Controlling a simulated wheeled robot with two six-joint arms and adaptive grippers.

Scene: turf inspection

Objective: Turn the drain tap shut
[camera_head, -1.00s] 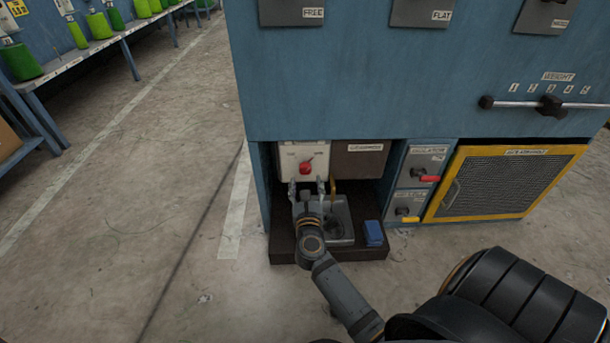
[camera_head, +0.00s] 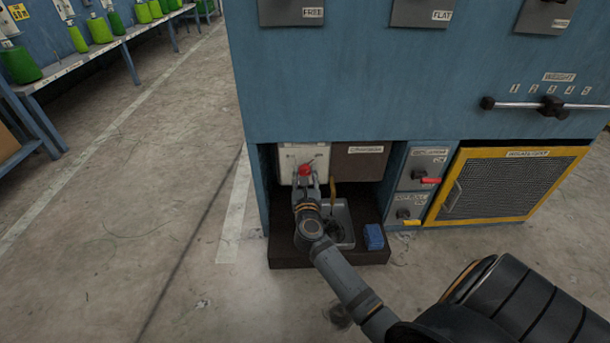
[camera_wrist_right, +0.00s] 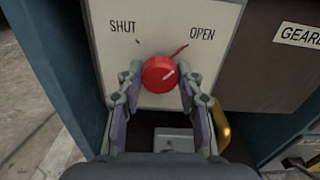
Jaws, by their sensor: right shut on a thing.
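The drain tap is a red round knob (camera_head: 305,170) on a pale plate (camera_head: 318,155) in the low recess of the blue machine. In the right wrist view the knob (camera_wrist_right: 159,73) sits between the printed words SHUT and OPEN, and a thin red pointer (camera_wrist_right: 179,50) slants up from it toward OPEN. A pale mark on the knob's face also slants up to the right. My right gripper (camera_wrist_right: 160,83) is shut on the knob, one finger on each side. It also shows in the head view (camera_head: 306,182). My left gripper is not in view.
Below the tap is a grey basin (camera_head: 345,215) in a dark tray (camera_head: 290,250), with a blue block (camera_head: 374,236) beside it. A brass-coloured pipe (camera_wrist_right: 221,125) stands close right of my gripper. A brown box (camera_head: 360,165) and yellow-framed mesh panel (camera_head: 510,185) are further right.

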